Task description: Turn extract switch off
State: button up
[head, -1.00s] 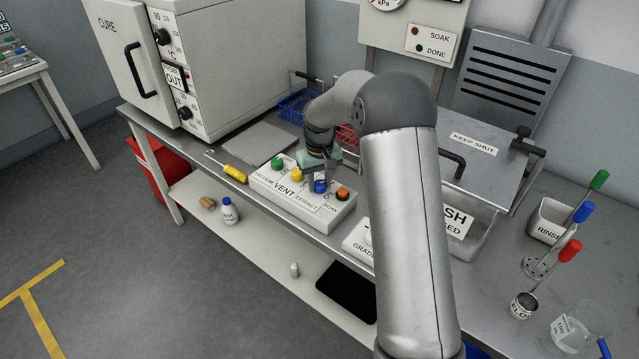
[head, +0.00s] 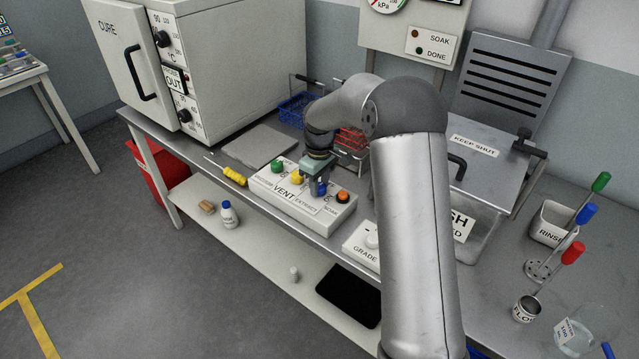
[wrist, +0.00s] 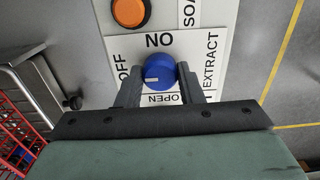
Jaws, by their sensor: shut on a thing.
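The white switch box (head: 334,216) sits on the bench and carries the blue extract knob (head: 320,189) between the yellow and orange controls. In the wrist view the blue knob (wrist: 159,71) lies between my two fingers, with a pale mark on its left side. The word OFF is printed left of it, ON shows upside down above it, and EXTRACT runs down the right. My gripper (wrist: 157,88) is shut on the knob from above. In the head view my gripper (head: 315,184) partly hides the knob.
Close by on the box are the green button (head: 277,166), yellow knob (head: 297,177) and orange button (head: 343,196); the orange button (wrist: 130,11) also shows in the wrist view. A yellow-handled tool (head: 233,175) lies to the left. Wire baskets (head: 350,140) stand behind.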

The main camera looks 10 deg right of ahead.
dwell(0.3)
jog(key=o, duration=1)
jog(key=shift+c, duration=0.2)
jog(key=shift+r, duration=0.1)
notch_tip(320, 180, up, 17)
jog(key=b, duration=0.1)
jog(key=shift+r, duration=0.15)
jog(key=s+f+m, duration=0.2)
jog(key=s, duration=1)
jog(key=s+f+m, duration=0.3)
jog(key=s, duration=0.9)
jog(key=s+f+m, duration=0.3)
jog(key=s, duration=0.9)
jog(key=shift+a+f, duration=0.2)
jog(key=shift+a, duration=0.2)
